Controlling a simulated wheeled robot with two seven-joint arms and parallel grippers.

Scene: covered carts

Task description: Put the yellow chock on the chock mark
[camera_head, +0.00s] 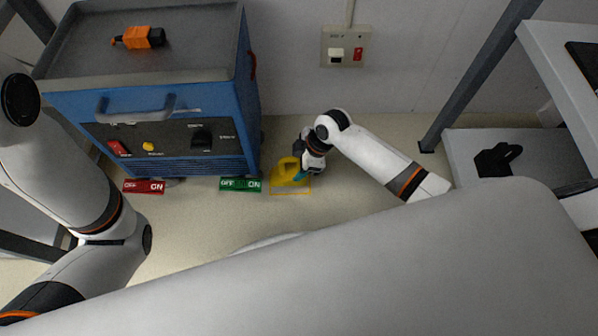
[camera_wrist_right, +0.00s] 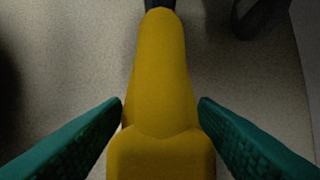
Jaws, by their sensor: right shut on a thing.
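The yellow chock (camera_head: 286,172) is on or just above the floor beside the blue cart. It also fills the middle of the right wrist view (camera_wrist_right: 160,75). My right gripper (camera_head: 301,175) is shut on it, with a teal finger against each side in the wrist view. The chock mark (camera_head: 290,193) is a thin orange outline on the floor. The chock appears over it, with the front edge of the outline showing below. I cannot tell whether the chock touches the floor. My left arm shows at the left, but its gripper is out of view.
The blue cart (camera_head: 160,101) stands to the left, with an orange tool (camera_head: 139,37) on top. A red plate (camera_head: 144,187) and a green plate (camera_head: 240,185) lie by its base. A wall box (camera_head: 345,47) is behind. A shelf (camera_head: 460,150) holding a black glove-like thing (camera_head: 497,159) is right.

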